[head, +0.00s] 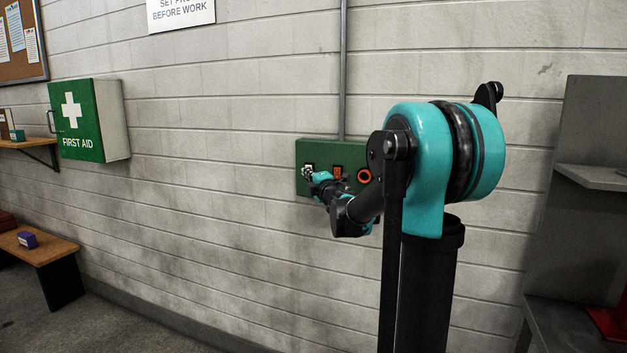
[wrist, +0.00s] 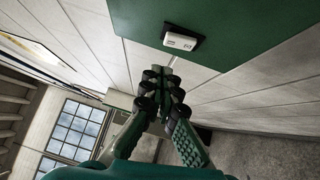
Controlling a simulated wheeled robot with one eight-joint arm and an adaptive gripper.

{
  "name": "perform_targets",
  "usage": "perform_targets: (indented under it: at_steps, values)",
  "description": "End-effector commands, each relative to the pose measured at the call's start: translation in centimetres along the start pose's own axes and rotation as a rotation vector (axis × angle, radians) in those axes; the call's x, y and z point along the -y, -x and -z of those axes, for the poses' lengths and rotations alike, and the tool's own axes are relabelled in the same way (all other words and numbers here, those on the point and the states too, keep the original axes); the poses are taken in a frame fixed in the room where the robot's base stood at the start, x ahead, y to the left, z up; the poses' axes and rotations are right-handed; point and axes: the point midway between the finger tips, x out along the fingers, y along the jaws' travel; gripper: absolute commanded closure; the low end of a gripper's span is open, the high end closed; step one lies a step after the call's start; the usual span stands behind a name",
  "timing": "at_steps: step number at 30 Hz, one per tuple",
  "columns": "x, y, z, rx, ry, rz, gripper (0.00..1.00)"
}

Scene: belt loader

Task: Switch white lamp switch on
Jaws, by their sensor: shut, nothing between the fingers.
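A green panel (head: 325,150) is fixed to the block wall. At its left end is the white lamp switch (head: 308,168), partly hidden by my gripper (head: 313,174) in the head view. In the wrist view the white switch (wrist: 182,41) is a white rocker with small marks in a black frame on the green panel (wrist: 245,25). My gripper (wrist: 163,80) is shut and empty, its fingertips just below the switch in that picture. A small gap shows between them; I cannot tell whether they touch the panel. Which way the rocker is tilted is unclear.
On the same panel, an orange switch (head: 337,172) and an orange ring (head: 364,176) sit to the right of the white switch. A grey conduit (head: 343,70) rises above the panel. A first aid box (head: 90,120) hangs at left; a grey shelf unit (head: 585,140) stands at right.

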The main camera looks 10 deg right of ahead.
Motion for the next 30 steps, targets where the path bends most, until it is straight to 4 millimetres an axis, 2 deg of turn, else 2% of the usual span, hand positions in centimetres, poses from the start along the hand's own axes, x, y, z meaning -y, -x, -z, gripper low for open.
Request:
perform_targets:
  at_steps: [3,9,30]
  values:
    - [0.0,-1.4,-1.4,0.002,0.000,0.000,1.00]
    - [0.0,-2.6,-2.6,0.001,0.000,0.000,1.00]
    - [-0.4,-3.5,-3.6,0.000,-0.001,0.000,1.00]
